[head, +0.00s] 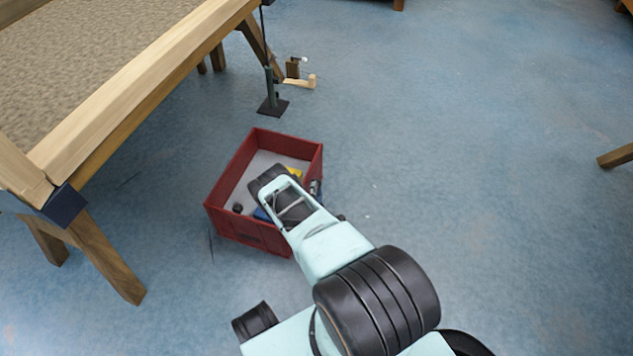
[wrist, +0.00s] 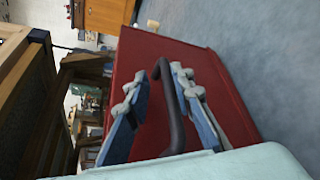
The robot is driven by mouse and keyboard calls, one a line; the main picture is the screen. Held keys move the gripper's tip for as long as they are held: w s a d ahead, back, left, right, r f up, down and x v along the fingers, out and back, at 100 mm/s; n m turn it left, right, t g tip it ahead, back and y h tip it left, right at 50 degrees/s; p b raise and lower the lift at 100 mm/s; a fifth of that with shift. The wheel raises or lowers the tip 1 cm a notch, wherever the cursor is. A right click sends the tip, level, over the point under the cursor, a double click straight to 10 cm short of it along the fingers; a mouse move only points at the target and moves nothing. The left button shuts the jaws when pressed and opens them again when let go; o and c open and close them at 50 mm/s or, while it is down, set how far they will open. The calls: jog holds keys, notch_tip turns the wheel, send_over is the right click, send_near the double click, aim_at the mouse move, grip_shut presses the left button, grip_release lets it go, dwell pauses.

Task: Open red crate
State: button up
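The red crate (head: 245,234) stands on the floor in the head view, beside the wooden table. Its top is open, and a pale inside shows with a dark round thing, a blue piece and a yellow piece. My arm covers its right front part. In the wrist view a red face of the crate (wrist: 140,55) fills the middle, with a dark curved handle (wrist: 168,100) on it. My gripper (wrist: 158,76) is open, its blue-grey fingers on either side of the handle. The handle looks close to the right finger; I cannot tell whether they touch.
The wooden table frame (head: 150,75) stands at the upper left, its legs near the crate. A dark stand (head: 272,103) and small wooden pieces (head: 299,82) are behind the crate. The blue floor to the right is mostly clear.

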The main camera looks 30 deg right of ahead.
notch_tip(320, 180, up, 9)
jog(key=shift+w, duration=0.15)
dwell(0.6)
